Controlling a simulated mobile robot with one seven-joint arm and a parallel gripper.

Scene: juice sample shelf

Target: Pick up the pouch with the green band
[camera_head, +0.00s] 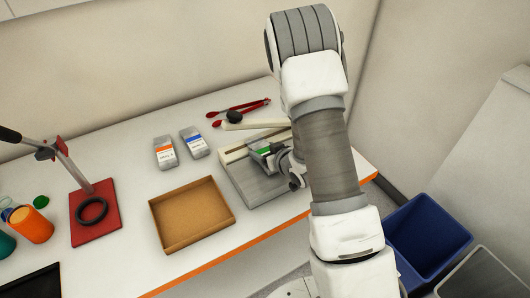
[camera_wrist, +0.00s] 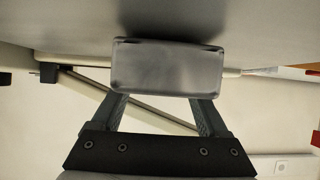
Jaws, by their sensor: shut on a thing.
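The pouch with the green band (camera_head: 262,148) is grey and white and lies over the grey board. In the wrist view, the end of a grey pouch (camera_wrist: 167,65) spans both fingertips. My gripper (camera_head: 282,160) is shut on this pouch; its two fingers also show in the wrist view (camera_wrist: 160,93). Part of the pouch is hidden behind the gripper in the head view. I cannot tell how far it is above the board.
A grey board (camera_head: 238,184) with a cream bar lies under the held pouch. A tan tray (camera_head: 160,226) is in front. Red tongs (camera_head: 240,108) and a black round object (camera_head: 234,117) lie behind. A red-based stand (camera_head: 108,220) is left. A blue bin (camera_head: 430,235) stands off the table, right.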

